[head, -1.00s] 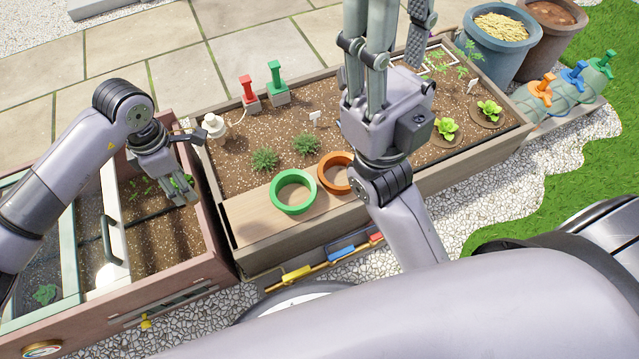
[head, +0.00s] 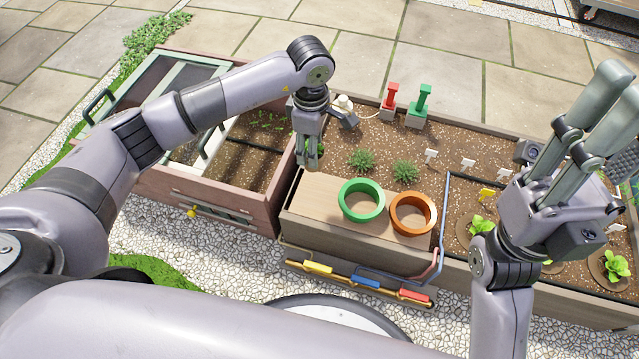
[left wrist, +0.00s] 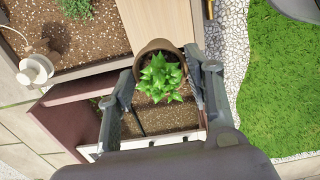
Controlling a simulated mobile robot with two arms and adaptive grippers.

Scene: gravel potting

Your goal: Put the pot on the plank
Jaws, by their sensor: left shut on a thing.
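My left gripper (head: 309,158) is shut on a small brown pot (left wrist: 152,46) with a bushy green plant (left wrist: 161,78). In the head view the fingers hide most of the pot. The wooden plank (head: 316,205) lies along the front of the soil bed. It also shows in the left wrist view (left wrist: 157,18). The pot is held at the plank's left end; I cannot tell the gap between them. A green ring (head: 344,208) and an orange ring (head: 396,222) are on the plank. My right gripper (head: 612,108) is open, fingers pointing up, at the right.
A reddish cold frame (head: 262,215) with soil stands left of the bed. A blue-grey bent rail (head: 446,205) stands right of the rings. The plank's left part is bare.

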